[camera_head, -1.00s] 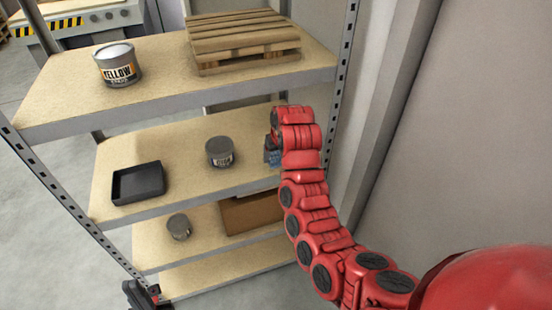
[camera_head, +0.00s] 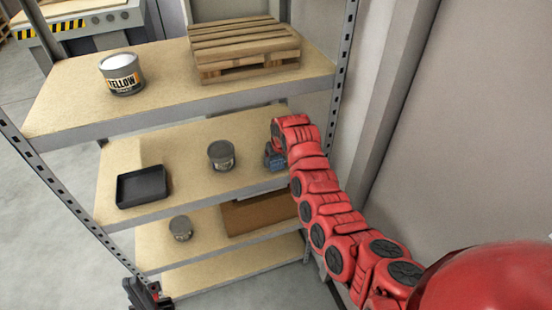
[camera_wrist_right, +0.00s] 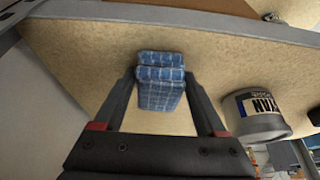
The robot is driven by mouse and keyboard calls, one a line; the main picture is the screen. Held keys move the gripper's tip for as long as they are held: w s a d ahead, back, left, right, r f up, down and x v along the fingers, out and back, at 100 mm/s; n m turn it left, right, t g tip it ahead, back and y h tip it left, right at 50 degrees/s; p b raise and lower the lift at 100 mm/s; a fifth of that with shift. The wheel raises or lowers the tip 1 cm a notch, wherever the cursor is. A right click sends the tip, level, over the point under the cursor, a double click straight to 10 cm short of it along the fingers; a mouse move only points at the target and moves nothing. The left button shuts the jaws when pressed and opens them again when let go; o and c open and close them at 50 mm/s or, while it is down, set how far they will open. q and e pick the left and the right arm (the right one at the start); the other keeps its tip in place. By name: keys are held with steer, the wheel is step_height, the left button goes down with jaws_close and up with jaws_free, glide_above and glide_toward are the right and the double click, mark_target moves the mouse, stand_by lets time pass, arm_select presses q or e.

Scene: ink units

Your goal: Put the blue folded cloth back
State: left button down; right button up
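The blue folded cloth (camera_wrist_right: 160,90), with a light grid pattern, shows in the right wrist view against a tan shelf board (camera_wrist_right: 85,55). My right gripper (camera_wrist_right: 161,78) has a finger on each side of it, with narrow gaps, and looks open. In the head view a small part of the cloth (camera_head: 273,160) shows at the right end of the middle shelf (camera_head: 190,165); my red right arm hides the rest. My left gripper (camera_head: 145,292) is low at the bottom left, black with some red; its fingers are not clear.
A grey can (camera_head: 221,156) stands left of the cloth; it is also in the wrist view (camera_wrist_right: 255,115). A black tray (camera_head: 141,188) lies further left. The top shelf holds a yellow-labelled can (camera_head: 122,75) and a pallet (camera_head: 243,50). A rack post (camera_head: 342,75) stands close to my right arm.

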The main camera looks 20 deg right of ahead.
steer(key=o, duration=0.3)
steer(key=shift+w, duration=0.1)
